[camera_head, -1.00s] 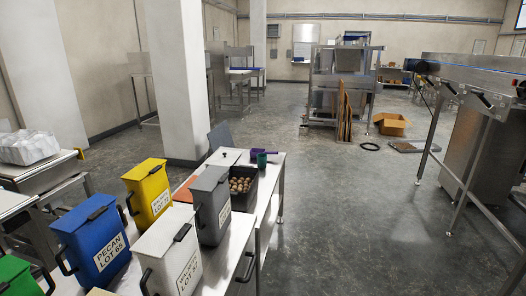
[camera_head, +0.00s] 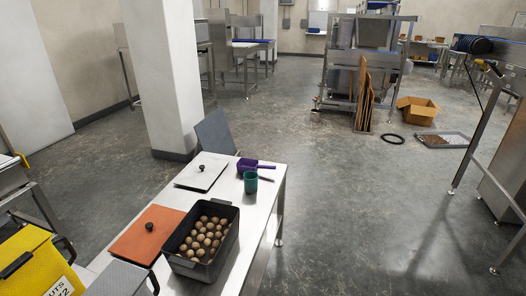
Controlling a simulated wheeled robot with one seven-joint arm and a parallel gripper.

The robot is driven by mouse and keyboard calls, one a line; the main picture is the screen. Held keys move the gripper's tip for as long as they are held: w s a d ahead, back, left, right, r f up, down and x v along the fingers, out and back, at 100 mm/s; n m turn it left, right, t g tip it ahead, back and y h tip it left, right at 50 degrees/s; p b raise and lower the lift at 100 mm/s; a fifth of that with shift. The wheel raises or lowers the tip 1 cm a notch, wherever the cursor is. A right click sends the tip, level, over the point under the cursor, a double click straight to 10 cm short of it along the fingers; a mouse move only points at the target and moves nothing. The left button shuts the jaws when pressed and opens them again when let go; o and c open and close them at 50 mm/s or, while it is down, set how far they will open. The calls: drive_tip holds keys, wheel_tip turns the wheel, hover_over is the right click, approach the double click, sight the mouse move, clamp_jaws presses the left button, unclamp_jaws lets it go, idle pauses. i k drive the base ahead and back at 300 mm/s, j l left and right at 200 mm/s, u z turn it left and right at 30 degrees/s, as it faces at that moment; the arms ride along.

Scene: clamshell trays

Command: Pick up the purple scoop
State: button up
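The purple scoop (camera_head: 247,165) lies on the far end of the steel table (camera_head: 262,208), with its handle pointing right. It sits just behind a green cup (camera_head: 250,182), which stands close in front of it. A small dark object (camera_head: 266,179) lies to the right of the cup. My gripper is not in view.
A black bin of round brown nuts (camera_head: 232,238), an orange lid (camera_head: 140,235) and a white lid with a black knob (camera_head: 188,178) share the table. Yellow (camera_head: 28,270) and grey bins stand at lower left. The floor right of the table is clear.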

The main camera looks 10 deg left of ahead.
sight(244, 165)
drive_tip(key=i, duration=0.9)
drive_tip(key=i+u, duration=0.1)
drive_tip(key=i, duration=0.8)
drive_tip(key=i+l+u, duration=0.1)
drive_tip(key=i+u, duration=0.2)
drive_tip(key=i+l+u, duration=0.25)
drive_tip(key=i, duration=0.25)
drive_tip(key=i+l+u, duration=0.3)
drive_tip(key=i+j, duration=0.05)
